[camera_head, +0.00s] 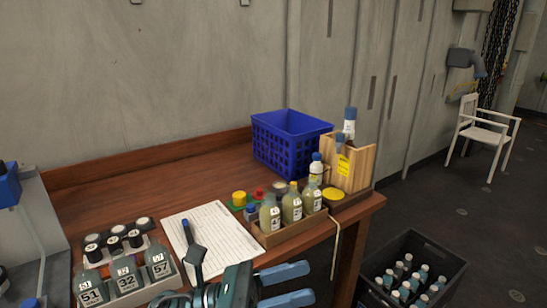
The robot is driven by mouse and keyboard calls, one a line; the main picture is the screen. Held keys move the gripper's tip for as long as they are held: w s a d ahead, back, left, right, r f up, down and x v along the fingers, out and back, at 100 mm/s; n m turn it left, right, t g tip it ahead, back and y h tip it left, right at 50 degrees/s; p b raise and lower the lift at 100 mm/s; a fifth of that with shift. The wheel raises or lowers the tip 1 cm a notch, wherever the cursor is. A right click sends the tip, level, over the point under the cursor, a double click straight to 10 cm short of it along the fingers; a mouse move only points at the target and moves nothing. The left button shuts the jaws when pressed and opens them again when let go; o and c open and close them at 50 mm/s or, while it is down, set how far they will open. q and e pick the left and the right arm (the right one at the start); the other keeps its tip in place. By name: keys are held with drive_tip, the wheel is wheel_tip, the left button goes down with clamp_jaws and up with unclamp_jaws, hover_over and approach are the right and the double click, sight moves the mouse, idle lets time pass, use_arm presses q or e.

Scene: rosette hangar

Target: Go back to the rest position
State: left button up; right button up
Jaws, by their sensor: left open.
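My left gripper (302,284) is at the bottom middle of the head view, in front of the table's near edge. Its two blue fingers point right and are spread apart, with nothing seen between them. The wooden table (150,180) lies beyond it. My right gripper is not in the head view.
A paper sheet with a pen (215,232), a bottle tray (125,290) and a wooden bottle rack (290,230) line the near side. A blue crate (290,145) and wooden box (355,170) stand behind. A dark crate of bottles (445,275) is on the floor, right.

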use_arm(q)
drive_tip(key=w+a+f+n+t+y+p, duration=0.1)
drive_tip(key=w+a+f+n+t+y, duration=0.2)
drive_tip(key=n+t, duration=0.5)
drive_tip(key=a+f+n+t+y, duration=0.3)
drive_tip(key=n+y, duration=0.1)
drive_tip(key=n, duration=0.9)
drive_tip(key=w+a+f+n+t+y+p, duration=0.15)
drive_tip(key=a+n+t+y, duration=0.35)
drive_tip(key=n, duration=0.5)
drive_tip(key=s+a+f+n+g+y, duration=0.3)
drive_tip(key=s+f+n, duration=0.3)
drive_tip(key=f+n, duration=0.2)
drive_tip(key=s+a+f+n+g+y, duration=0.3)
drive_tip(key=s+f+n, duration=0.3)
drive_tip(key=f+n, duration=0.3)
wheel_tip(320, 180, down, 3)
drive_tip(key=shift+r+n+g+y, duration=0.15)
drive_tip(key=shift+n+g+y, duration=0.15)
